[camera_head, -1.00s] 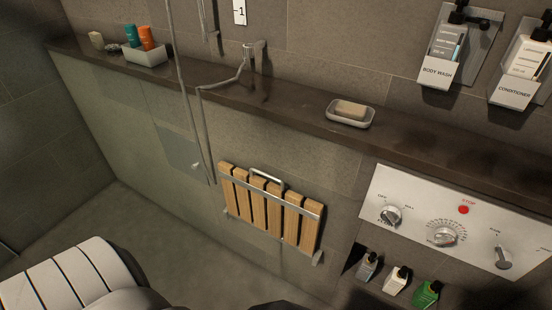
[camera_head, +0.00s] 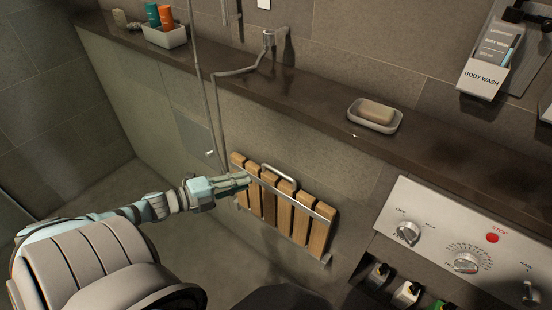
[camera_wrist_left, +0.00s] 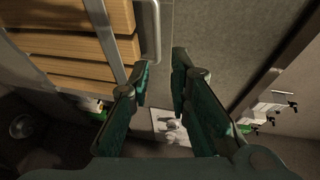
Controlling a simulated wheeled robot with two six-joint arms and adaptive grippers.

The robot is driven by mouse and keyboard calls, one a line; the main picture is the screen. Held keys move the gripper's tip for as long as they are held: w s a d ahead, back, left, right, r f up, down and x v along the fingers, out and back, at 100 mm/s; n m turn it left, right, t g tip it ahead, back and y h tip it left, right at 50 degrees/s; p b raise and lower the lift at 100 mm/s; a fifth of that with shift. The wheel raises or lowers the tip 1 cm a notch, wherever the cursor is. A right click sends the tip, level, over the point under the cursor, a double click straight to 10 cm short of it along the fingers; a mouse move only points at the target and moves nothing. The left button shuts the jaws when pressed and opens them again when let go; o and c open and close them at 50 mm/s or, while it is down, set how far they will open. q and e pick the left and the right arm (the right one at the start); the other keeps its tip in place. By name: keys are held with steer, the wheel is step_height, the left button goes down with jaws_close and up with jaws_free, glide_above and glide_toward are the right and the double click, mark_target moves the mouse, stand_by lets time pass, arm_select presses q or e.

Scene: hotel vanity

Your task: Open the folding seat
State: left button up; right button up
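The folding seat (camera_head: 285,214) has wooden slats and metal rails and is folded flat against the wall under the ledge. Its metal handle loop (camera_head: 279,173) stands at its top edge. In the left wrist view the slats (camera_wrist_left: 75,45) lie at upper left, with the handle (camera_wrist_left: 156,38) beside them. My left gripper (camera_head: 247,179) is at the seat's upper left, its tips left of the handle. In the wrist view its fingers (camera_wrist_left: 161,63) are apart with nothing between them, and the handle is just beyond the tips. My right gripper is not in view.
The dark ledge (camera_head: 310,112) above the seat carries a soap dish (camera_head: 359,124) with soap and a bottle tray (camera_head: 168,38). A shower hose (camera_head: 212,90) hangs left of the seat. A control panel (camera_head: 450,243) is at right. Floor (camera_head: 100,190) at left is clear.

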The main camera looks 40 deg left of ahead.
arm_select(q)
steer(key=b, duration=0.5)
glide_toward(278, 173)
steer(key=w+d+f, duration=0.1)
steer(key=w+f, duration=0.1)
steer(key=w, duration=0.1)
steer(key=w+d, duration=0.1)
steer(key=w, duration=0.1)
steer(key=w+d, duration=0.1)
steer(key=w, duration=0.1)
steer(key=shift+w+r, duration=0.2)
steer(key=shift+r, duration=0.05)
steer(key=shift+w+d+f, duration=0.15)
steer(key=shift+w, duration=0.3)
jaws_close()
